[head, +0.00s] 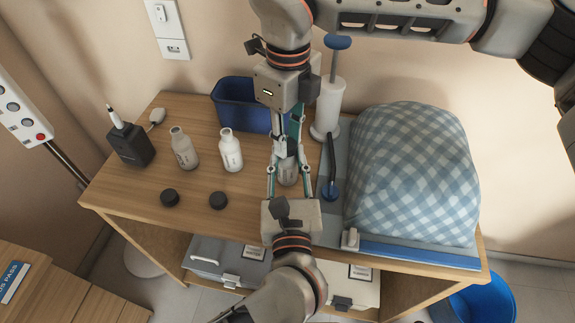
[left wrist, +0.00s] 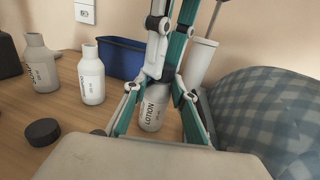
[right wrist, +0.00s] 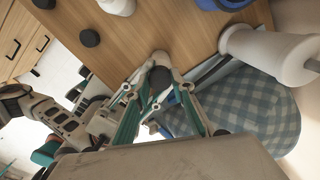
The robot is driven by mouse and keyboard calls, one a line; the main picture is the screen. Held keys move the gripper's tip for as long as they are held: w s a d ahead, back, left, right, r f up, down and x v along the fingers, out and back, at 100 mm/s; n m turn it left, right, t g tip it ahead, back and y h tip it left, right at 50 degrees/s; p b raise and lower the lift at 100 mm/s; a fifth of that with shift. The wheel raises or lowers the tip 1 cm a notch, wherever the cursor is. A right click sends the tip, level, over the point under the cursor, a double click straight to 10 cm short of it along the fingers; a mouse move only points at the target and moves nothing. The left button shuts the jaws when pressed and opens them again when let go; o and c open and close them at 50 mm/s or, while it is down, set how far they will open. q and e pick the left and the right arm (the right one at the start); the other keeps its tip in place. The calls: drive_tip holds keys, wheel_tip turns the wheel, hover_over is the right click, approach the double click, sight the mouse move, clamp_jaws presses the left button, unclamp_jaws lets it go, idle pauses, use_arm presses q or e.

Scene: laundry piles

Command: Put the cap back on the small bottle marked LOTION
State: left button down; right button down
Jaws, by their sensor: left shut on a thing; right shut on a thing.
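The small white bottle marked LOTION (left wrist: 153,113) stands upright on the wooden tabletop; it also shows in the head view (head: 288,174). My left gripper (head: 287,168), reaching in from the front, is shut on its sides. My right gripper (head: 287,137) comes down from above and is shut on a dark cap (right wrist: 159,79) at the bottle's mouth. The fingers hide much of the cap and the bottle's neck in the left wrist view. I cannot tell whether the cap is seated or just above the mouth.
Two other bottles, a grey one (head: 183,148) and a white one (head: 231,150), stand left. Two dark caps (head: 169,197) (head: 218,200) lie before them. A blue bin (head: 232,91) stands behind. A checked bundle (head: 412,170) and a white roll on a stand (head: 327,105) crowd the right.

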drive_tip(key=m, duration=0.5)
drive_tip(key=shift+s+f, duration=0.1)
drive_tip(key=shift+f, duration=0.05)
drive_tip(key=m, duration=0.6)
drive_tip(key=c, duration=1.7)
unclamp_jaws()
drive_tip(key=shift+s, duration=0.1)
drive_tip(key=shift+r, duration=2.3)
drive_tip(key=shift+c, duration=0.4)
